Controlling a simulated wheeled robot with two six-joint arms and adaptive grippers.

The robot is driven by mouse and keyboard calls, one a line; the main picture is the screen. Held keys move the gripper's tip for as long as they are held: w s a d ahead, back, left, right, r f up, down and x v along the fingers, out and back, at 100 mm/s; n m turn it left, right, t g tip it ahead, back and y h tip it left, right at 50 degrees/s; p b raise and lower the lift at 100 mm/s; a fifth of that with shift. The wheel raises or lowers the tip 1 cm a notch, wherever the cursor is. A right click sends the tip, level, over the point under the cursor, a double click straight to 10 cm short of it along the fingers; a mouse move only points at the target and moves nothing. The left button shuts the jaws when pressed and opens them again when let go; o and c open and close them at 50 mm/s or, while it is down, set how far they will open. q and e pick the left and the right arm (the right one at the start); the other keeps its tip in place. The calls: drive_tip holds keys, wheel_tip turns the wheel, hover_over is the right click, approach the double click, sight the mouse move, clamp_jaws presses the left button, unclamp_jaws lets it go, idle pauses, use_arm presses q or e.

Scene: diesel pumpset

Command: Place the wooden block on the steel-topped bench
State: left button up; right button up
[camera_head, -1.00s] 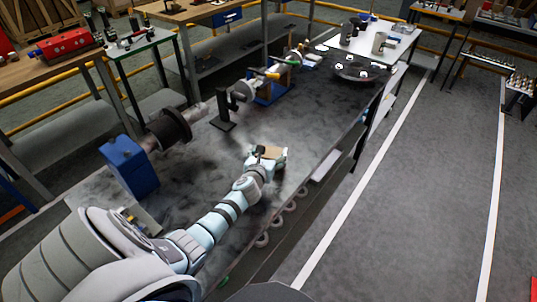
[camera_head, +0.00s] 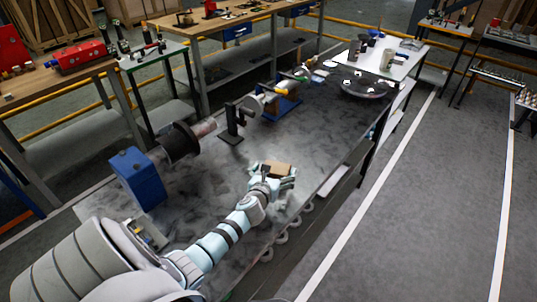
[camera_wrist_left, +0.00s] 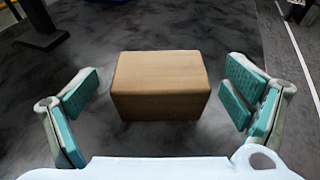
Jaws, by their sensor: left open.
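The wooden block (camera_wrist_left: 160,85) is a plain light-brown box, centred in the left wrist view. In the head view the block (camera_head: 277,168) is at the far end of my left arm. It appears to rest on the dark, mottled steel top of the bench (camera_head: 205,190). My left gripper (camera_head: 277,175) is open. In the left wrist view its teal-padded fingers (camera_wrist_left: 163,103) stand on either side of the block, with a clear gap on both sides. My right gripper is not in view.
A blue block-shaped unit (camera_head: 138,179) and a black flanged shaft (camera_head: 182,142) lie left of the gripper. A black stand (camera_head: 232,125) is beyond it. A dark round plate (camera_head: 364,86) is at the far end. Bare bench top surrounds the block.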

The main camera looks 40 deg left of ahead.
use_arm(q)
drive_tip(key=p+v, duration=0.2)
drive_tip(key=v, duration=0.7)
drive_tip(key=shift+s+r, duration=0.2)
drive_tip(key=shift+r, duration=0.05)
drive_tip(key=shift+s+d, duration=0.15)
drive_tip(key=shift+s, duration=0.05)
